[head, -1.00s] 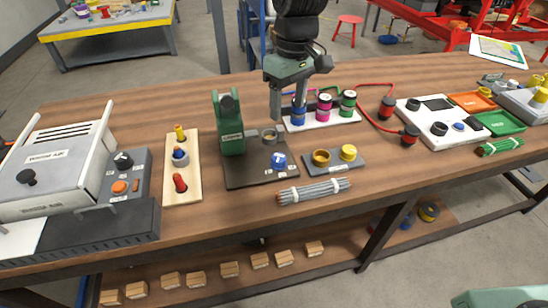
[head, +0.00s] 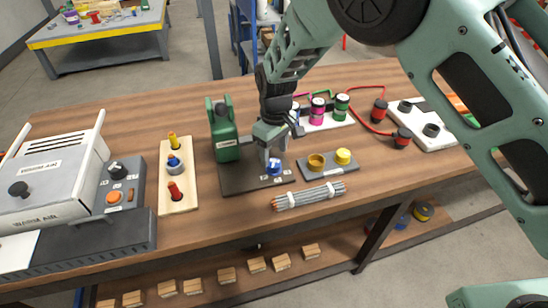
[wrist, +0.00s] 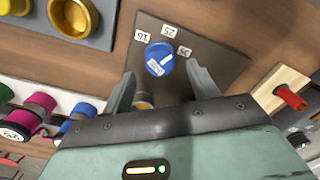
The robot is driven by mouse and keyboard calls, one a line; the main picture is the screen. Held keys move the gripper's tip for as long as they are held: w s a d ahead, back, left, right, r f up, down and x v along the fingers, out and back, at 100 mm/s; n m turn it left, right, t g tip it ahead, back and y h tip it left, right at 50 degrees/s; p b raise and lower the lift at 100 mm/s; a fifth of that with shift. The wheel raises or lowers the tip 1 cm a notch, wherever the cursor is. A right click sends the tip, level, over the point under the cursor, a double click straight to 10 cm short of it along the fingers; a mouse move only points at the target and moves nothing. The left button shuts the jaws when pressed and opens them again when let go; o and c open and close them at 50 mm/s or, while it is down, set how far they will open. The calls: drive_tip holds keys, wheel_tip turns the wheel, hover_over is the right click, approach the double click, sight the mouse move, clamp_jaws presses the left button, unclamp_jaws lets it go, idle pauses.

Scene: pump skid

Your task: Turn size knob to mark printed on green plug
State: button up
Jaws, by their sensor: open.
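The blue size knob (head: 273,168) sits on the dark base plate (head: 232,184) of the green press tool (head: 222,140). In the wrist view the knob (wrist: 160,58) has a white pointer line toward the upper right, near the 35 side. Labels around it seem to read 16, 25 and 35. My gripper (head: 271,150) is open over the plate; in the wrist view its fingers (wrist: 163,88) stand apart just short of the knob, one toward each side. The green plug (head: 341,107) stands on the white strip behind, right of the magenta plug (head: 317,110). I cannot read its print.
A grey plate with a brass ring (head: 317,163) and yellow knob (head: 343,157) is right of the press. A grey cable bundle (head: 308,195) lies in front. A wooden board (head: 176,188) with yellow, blue and red pieces is left. Red leads (head: 365,123) run behind.

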sight(274, 163)
drive_tip(key=shift+f, duration=1.85)
drive_tip(key=c, duration=1)
drive_tip(key=shift+m, duration=2.9)
drive_tip(key=o, duration=1)
